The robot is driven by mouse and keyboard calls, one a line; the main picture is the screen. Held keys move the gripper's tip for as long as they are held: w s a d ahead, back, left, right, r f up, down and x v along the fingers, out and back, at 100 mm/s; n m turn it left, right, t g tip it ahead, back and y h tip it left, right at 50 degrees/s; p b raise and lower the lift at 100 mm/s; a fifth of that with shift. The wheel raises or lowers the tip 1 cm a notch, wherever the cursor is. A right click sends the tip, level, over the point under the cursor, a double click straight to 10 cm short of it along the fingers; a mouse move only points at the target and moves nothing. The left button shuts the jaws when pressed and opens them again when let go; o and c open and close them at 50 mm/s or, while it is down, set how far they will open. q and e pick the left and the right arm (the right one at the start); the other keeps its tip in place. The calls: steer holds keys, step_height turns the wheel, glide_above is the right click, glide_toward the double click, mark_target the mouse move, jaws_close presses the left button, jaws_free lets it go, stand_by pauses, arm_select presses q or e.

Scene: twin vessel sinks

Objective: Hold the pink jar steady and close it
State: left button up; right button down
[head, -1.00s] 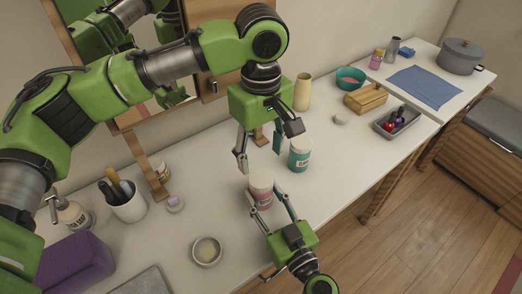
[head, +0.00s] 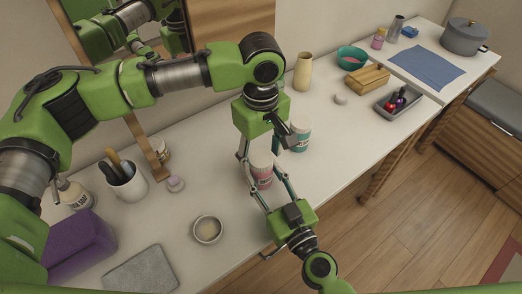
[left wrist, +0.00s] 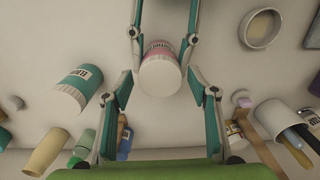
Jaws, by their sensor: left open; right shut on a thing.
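The pink jar (head: 262,176) stands upright on the white counter, with a pale lid on its top. It also shows in the left wrist view (left wrist: 160,50), its pale lid (left wrist: 158,78) facing the camera. My right gripper (head: 264,184) is shut on the jar's sides from the front. My left gripper (head: 262,156) is open above the jar, its fingers spread to either side of the lid. In the left wrist view its fingertips (left wrist: 160,76) stand apart from the lid. I cannot tell how tightly the lid sits.
A teal-labelled jar (head: 300,136) stands close behind on the right. A small bowl (head: 207,230) lies to the front left, and a utensil cup (head: 125,183) and a small purple-topped item (head: 175,184) stand left.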

arm_select(q)
steer(key=c, duration=1.2)
steer(key=shift+o, duration=0.2)
steer(key=m, duration=0.3)
steer(key=shift+m, duration=0.3)
steer(key=m, duration=0.3)
steer(key=shift+m, duration=0.3)
steer(key=m, duration=1.2)
steer(key=shift+m, duration=0.3)
steer(key=m, duration=0.3)
steer(key=shift+m, duration=0.4)
steer(key=m, duration=0.9)
steer(key=o, duration=1.3)
